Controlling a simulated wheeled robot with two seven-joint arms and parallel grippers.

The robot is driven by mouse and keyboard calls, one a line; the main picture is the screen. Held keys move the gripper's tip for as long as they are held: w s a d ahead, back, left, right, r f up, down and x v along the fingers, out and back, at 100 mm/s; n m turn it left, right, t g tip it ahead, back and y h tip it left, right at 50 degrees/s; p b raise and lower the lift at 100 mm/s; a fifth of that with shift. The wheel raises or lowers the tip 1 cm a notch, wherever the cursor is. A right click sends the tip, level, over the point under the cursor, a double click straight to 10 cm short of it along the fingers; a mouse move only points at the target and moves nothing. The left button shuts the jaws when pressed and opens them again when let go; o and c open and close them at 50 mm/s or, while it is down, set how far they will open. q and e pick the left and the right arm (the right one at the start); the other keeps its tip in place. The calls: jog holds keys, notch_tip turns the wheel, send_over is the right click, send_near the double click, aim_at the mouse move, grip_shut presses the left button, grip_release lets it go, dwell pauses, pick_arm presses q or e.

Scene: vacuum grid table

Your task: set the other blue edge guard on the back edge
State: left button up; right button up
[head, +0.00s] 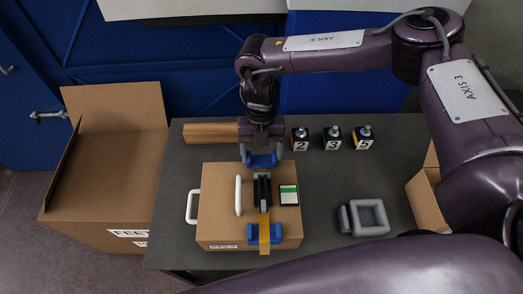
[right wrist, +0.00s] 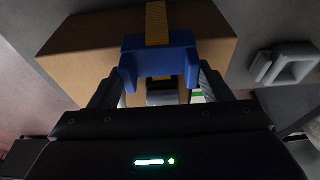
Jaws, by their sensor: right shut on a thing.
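A closed cardboard box (head: 217,220) stands on the dark table, with a yellow strap (head: 264,240) and a black buckle (head: 262,188) on its top. One blue edge guard (head: 279,238) sits at its front edge by the strap. My right gripper (head: 262,152) points down at the box's back edge. It is shut on the other blue edge guard (head: 261,161), which also shows between the fingers in the right wrist view (right wrist: 160,55). I cannot tell whether this guard touches the box. My left gripper is not in view.
A wooden bar (head: 208,132) and numbered blocks (head: 332,139) lie behind the box. A grey square frame (head: 370,217) is to its right. A large open carton (head: 110,190) stands left of the table (head: 330,180), another carton (head: 427,202) at the right.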

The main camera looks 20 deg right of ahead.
jog(key=shift+f+b, duration=0.45)
jog(key=shift+f, duration=0.3)
jog(key=o, duration=1)
jog(key=shift+o, duration=0.2)
jog(key=shift+r, duration=0.1)
jog(key=shift+w+r, duration=0.2)
jog(key=shift+r, duration=0.05)
jog(key=b+v, duration=0.2)
jog(key=v, duration=0.5)
jog(key=shift+s, duration=0.15)
